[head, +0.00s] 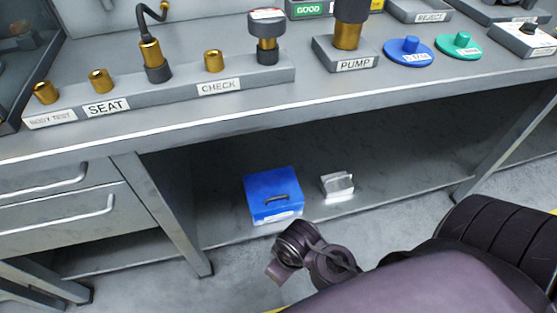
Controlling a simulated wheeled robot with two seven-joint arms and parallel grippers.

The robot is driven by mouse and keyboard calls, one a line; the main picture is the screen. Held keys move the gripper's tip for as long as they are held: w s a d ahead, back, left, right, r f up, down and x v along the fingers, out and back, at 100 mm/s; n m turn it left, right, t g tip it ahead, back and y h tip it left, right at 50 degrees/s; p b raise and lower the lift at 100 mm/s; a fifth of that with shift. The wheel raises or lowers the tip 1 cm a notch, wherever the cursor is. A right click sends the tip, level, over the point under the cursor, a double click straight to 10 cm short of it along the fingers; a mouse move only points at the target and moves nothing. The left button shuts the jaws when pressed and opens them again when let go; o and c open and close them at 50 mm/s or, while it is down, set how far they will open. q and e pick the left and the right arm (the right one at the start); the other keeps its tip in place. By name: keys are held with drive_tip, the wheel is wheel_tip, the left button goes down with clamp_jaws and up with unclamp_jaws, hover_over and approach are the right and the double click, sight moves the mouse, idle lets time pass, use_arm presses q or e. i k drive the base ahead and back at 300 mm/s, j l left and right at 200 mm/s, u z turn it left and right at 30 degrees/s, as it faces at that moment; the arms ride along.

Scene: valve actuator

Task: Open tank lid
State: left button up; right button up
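No readable label says "tank", so I cannot tell for sure that this box is the tank. A dark, jointed part of my own body shows in front of the shelf, below the box and apart from it in the picture. I see no gripper fingers of either arm.
A small grey metal block (337,186) sits right of the box on the shelf (400,180). The bench top (300,100) overhangs both. It carries a rack of brass fittings (213,61), a PUMP stand (346,55), and blue (409,52) and green (459,46) knobbed discs. Drawers (60,200) stand left.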

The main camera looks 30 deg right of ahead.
sight(276, 189)
drive_tip(key=k+l+u, duration=0.1)
drive_tip(key=l, duration=0.3)
drive_tip(key=k+l+u, duration=0.1)
drive_tip(key=l, duration=0.3)
drive_tip(key=k+l+u, duration=0.15)
drive_tip(key=l, duration=0.25)
drive_tip(key=k+l+u, duration=0.1)
drive_tip(key=l, duration=0.3)
drive_tip(key=k+l+u, duration=0.1)
drive_tip(key=l, duration=0.25)
drive_tip(key=k, duration=0.1)
